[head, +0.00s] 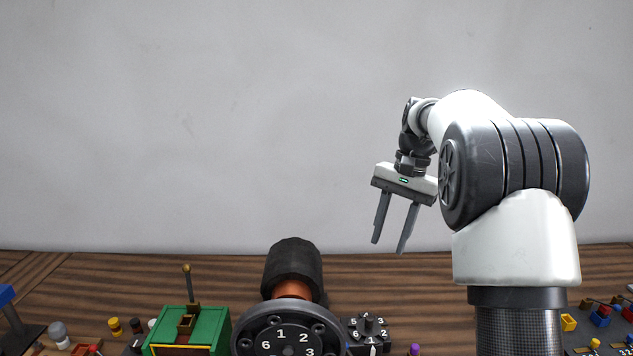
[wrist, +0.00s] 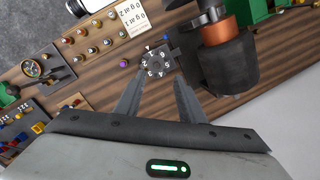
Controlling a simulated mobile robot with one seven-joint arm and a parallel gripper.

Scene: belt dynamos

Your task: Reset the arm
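My gripper (head: 388,247) hangs above the table in the head view, fingers pointing down and spread apart, with nothing between them. My white and dark arm curves in from the right to hold it. In the wrist view the two fingers of my gripper (wrist: 160,88) are apart and empty. Below and beyond them is a small dark numbered dial (wrist: 156,64), which also shows in the head view (head: 368,330). The gripper is clear of the table and touches nothing.
A dark cylinder with a copper-coloured band (head: 292,268) and a large numbered wheel (head: 262,340) stand at front centre. A green box (head: 215,322) is left of them. Several small coloured parts (wrist: 95,35) lie around. The wall behind is bare.

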